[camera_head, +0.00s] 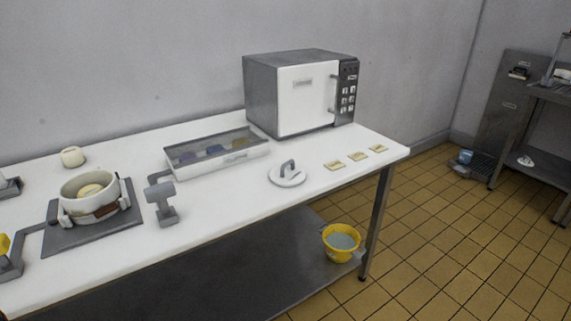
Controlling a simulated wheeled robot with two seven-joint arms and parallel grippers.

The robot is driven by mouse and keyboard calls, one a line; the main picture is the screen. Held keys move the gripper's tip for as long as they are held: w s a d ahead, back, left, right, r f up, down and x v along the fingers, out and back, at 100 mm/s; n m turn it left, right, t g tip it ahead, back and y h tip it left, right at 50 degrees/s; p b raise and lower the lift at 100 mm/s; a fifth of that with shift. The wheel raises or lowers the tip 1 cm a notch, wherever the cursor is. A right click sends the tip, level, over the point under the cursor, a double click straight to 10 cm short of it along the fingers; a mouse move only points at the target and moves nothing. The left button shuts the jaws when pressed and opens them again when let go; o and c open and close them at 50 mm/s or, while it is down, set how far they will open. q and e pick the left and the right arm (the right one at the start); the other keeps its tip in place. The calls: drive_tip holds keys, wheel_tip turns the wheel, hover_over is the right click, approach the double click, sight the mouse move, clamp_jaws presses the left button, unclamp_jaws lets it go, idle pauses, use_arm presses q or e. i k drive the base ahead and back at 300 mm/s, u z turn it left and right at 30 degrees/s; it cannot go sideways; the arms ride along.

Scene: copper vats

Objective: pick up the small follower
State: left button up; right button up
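A round white disc (289,181) with a grey arched handle on top lies flat on the white table, in front of the microwave. It looks like the small follower, but no label confirms this. A white round vessel (75,207) with a brown patch stands on a dark grey plate at the left. A cream-coloured round thing (91,190) shows inside it. Neither of my grippers is in view, and nothing touches the disc.
A grey and white microwave (306,92) stands at the back of the table (240,198). A shallow tray (203,168) holds several small things. Yellowish cards (335,165) lie right of the disc. A grey stand (161,200) is left of it. A yellow bucket (339,254) sits on the lower shelf.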

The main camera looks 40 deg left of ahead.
sight(288, 174)
drive_tip(key=u, duration=0.7)
drive_tip(key=i, duration=0.75)
drive_tip(key=u, duration=0.85)
